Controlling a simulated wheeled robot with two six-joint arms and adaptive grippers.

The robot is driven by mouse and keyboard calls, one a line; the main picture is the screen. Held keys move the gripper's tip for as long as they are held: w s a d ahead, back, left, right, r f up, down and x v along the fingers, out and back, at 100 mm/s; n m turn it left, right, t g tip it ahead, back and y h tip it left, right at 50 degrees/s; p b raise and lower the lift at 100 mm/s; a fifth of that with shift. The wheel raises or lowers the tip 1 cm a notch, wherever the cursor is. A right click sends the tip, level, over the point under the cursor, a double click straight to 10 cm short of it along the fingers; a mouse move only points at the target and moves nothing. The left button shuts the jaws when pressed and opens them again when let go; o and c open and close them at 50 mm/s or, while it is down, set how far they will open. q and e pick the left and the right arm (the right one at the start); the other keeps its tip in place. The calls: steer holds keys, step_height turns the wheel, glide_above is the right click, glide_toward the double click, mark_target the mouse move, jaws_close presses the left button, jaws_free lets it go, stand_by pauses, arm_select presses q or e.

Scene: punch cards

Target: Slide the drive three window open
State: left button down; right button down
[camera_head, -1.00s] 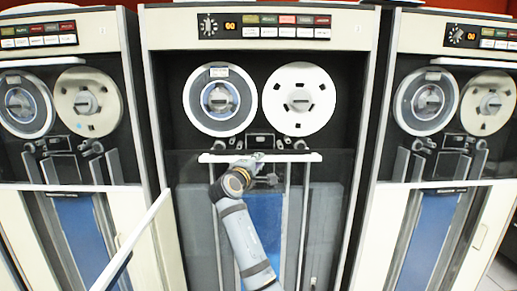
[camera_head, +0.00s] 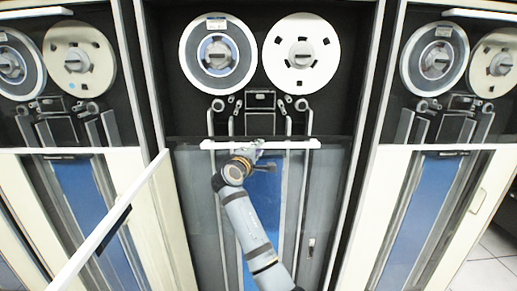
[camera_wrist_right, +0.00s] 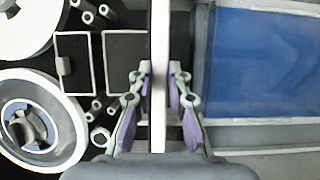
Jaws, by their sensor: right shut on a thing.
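The middle tape drive has a dark see-through window (camera_head: 200,185) with a white horizontal bar (camera_head: 290,144) along its top edge. I take this to be the drive three window; no number is readable. My right gripper (camera_head: 257,148) is at the middle of the bar, its arm rising from below. In the right wrist view the gripper (camera_wrist_right: 159,80) has its fingers on both sides of the bar (camera_wrist_right: 159,30), shut on it. The bar stands below the two reels, with the tape head area uncovered above it. My left gripper is not in view.
A white open door (camera_head: 95,235) with a black handle juts out at the left of the middle drive. Similar drives stand at the left (camera_head: 150,200) and right. The reels (camera_head: 300,54) are above the bar.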

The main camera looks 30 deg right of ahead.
steer(key=c, duration=1.3)
jaws_free()
steer(key=v, duration=0.7)
steer(key=shift+s+a, duration=0.15)
steer(key=shift+a, duration=0.05)
